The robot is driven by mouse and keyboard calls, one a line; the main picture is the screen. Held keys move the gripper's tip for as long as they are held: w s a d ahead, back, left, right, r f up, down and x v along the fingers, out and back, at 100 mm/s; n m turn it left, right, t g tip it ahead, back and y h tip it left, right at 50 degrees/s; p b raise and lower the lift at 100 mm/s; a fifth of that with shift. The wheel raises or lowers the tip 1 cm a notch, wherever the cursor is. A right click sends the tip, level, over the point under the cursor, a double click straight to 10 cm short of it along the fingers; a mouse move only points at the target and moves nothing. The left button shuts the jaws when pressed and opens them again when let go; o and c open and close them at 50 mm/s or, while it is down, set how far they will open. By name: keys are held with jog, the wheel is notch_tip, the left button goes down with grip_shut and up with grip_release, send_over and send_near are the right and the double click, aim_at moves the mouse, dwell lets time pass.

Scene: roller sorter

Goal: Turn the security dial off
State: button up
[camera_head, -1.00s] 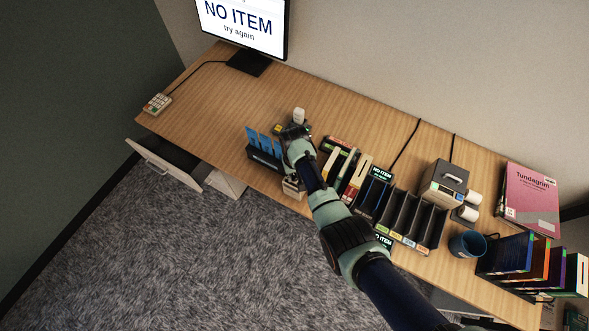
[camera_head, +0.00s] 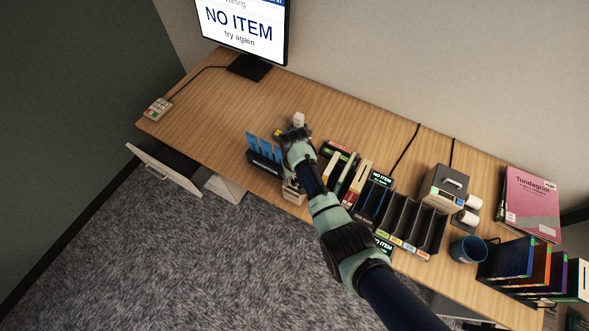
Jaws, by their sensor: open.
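My gripper (camera_head: 294,133) is over the middle of the desk, at the end of my arm. It is open, but its fingers are dark and small here. A small white upright piece (camera_head: 299,119) shows just beyond it. A small yellow piece (camera_head: 278,132) shows at its left side, mostly covered. I cannot tell whether either one is the security dial. No dial face is plainly visible, and the gripper and wrist hide the spot below them. I cannot tell whether the gripper touches anything.
A holder with blue cards (camera_head: 263,158) stands left of my wrist. Books and a dark slotted sorter (camera_head: 411,222) stand to the right. A monitor (camera_head: 243,25) reading "NO ITEM" and a keypad (camera_head: 158,107) are at the left. The wooden desk (camera_head: 215,105) is clear left of the gripper.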

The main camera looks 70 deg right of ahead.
aim_at(294, 181)
notch_tip(294, 181, up, 11)
jog(key=shift+f, duration=0.15)
dwell(0.5)
